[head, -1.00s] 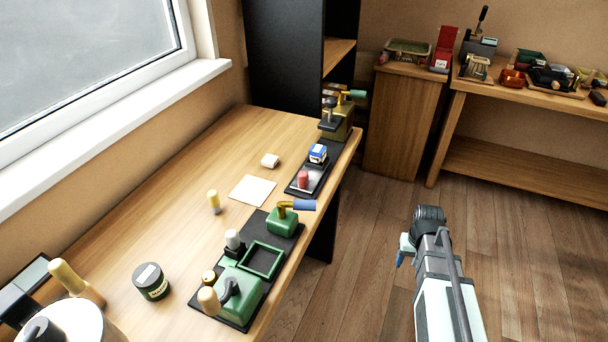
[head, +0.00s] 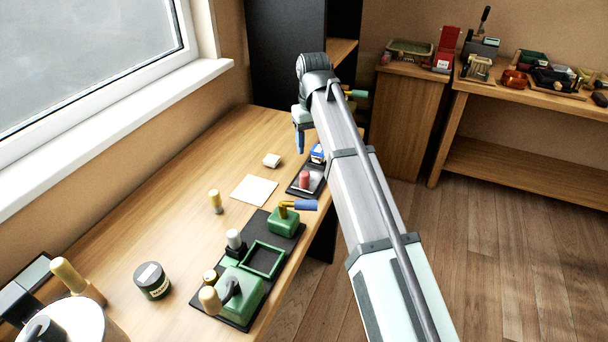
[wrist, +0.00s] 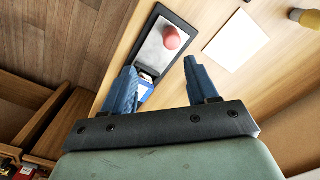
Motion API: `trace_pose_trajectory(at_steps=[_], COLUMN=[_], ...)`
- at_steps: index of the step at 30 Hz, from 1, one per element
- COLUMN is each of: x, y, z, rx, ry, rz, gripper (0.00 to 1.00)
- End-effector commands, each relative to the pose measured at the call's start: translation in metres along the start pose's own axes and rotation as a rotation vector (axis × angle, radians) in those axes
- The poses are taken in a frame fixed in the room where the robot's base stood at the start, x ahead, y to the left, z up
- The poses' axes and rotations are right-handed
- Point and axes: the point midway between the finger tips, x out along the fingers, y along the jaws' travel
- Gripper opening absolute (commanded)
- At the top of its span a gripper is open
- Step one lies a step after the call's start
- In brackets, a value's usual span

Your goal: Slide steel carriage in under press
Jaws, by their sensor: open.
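A grey steel plate (wrist: 154,52), which looks like the carriage, lies on a black base (wrist: 181,17) with a red knob (wrist: 172,38) standing on it. In the head view the red knob (head: 304,180) shows near the table's right edge. A blue and white block (wrist: 145,88) sits at the plate's end, partly hidden by a finger. My gripper (wrist: 161,66) is open and empty, its blue fingers pointing down above this base. In the head view my gripper (head: 299,142) is over the far part of the table. The press behind it is mostly hidden by my arm.
A white card (head: 254,190) and a small cream block (head: 271,160) lie left of the black base. The table's middle left is fairly clear.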

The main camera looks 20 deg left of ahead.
Motion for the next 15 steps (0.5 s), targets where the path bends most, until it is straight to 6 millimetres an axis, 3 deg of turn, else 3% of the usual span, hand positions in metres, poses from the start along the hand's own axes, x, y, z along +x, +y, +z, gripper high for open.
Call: trace_pose_trajectory(at_steps=[3, 6, 11, 15], x=[-0.019, -0.022, -0.009, 0.014], y=[-0.016, -0.021, -0.021, -0.021], z=[-0.006, -0.006, -0.004, -0.004], rx=[-0.025, -0.034, -0.034, -0.034], ry=[0.000, -0.001, -0.003, -0.003], rz=[0.000, 0.000, 0.000, 0.000], gripper=[0.58, 0.58, 0.58, 0.58])
